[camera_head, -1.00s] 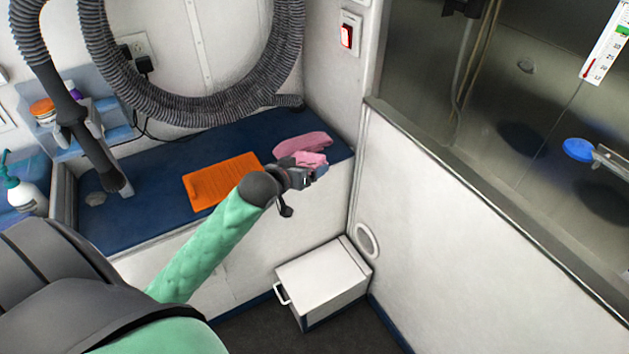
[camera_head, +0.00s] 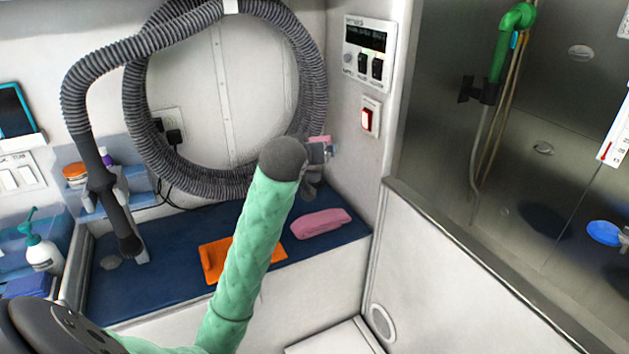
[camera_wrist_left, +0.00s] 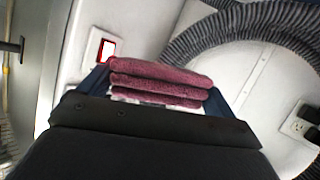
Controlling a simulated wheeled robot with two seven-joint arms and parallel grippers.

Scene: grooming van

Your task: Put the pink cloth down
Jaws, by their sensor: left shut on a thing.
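My left gripper (camera_head: 322,150) is raised in front of the back wall, above the blue bench top. It is mostly hidden behind my forearm in the head view. It is shut on the pink cloth, which shows as a small pink patch (camera_head: 321,139) there. In the left wrist view the pink cloth (camera_wrist_left: 160,82) is a folded, layered stack, dark pink, between the fingers. A second pink item (camera_head: 320,222), long and rounded, lies on the bench (camera_head: 160,275) below, apart from the gripper. My right gripper is not in view.
An orange flat item (camera_head: 213,261) lies on the bench, partly behind my arm. A ribbed grey hose (camera_head: 140,130) loops on the wall behind. A control panel (camera_head: 368,50) and red switch (camera_head: 367,118) are to the right. Bare bench shows around the pink item.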

